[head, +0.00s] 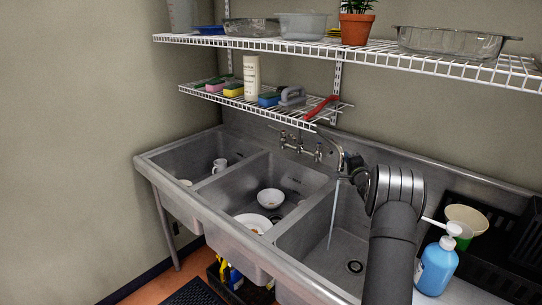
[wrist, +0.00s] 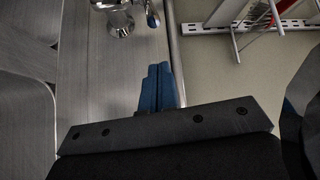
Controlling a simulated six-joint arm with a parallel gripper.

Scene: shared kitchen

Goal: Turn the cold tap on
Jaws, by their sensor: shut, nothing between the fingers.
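The tap (head: 300,145) is a chrome wall fitting above the sinks, with a handle at each side and a curved spout. A thin stream of water (head: 334,212) runs from the spout into the right basin. The right handle (head: 318,153) looks bluish. In the wrist view, a blue-marked handle (wrist: 152,14) sticks out beside the chrome tap body (wrist: 120,16). My gripper (wrist: 159,66) has blue fingers, shut together and empty. Its tips point at that handle with a small gap in the picture. In the head view, my arm hides most of the gripper.
A wire shelf (head: 225,97) with sponges, a white bottle and a red-handled item hangs above the tap. A blue soap bottle (head: 436,268) and a black rack (head: 485,225) stand right of my arm. A bowl (head: 270,198) lies in the middle basin.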

